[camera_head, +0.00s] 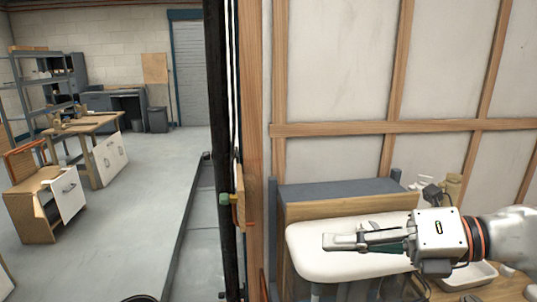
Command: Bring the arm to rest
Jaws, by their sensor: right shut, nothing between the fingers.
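My right arm comes in from the right edge. Its gripper (345,241) points left and is shut, with nothing between the fingers. It hangs in front of a white rounded board or seat (310,262) in the picture; I cannot tell whether they touch. My left gripper is not in view.
Behind the white surface stands a wooden box with a dark top (330,190). A white tray (470,275) lies under my right arm. A wood-framed wall (330,130) closes the back. At left, past a dark post (218,120), are workbenches (85,125) and open grey floor (140,190).

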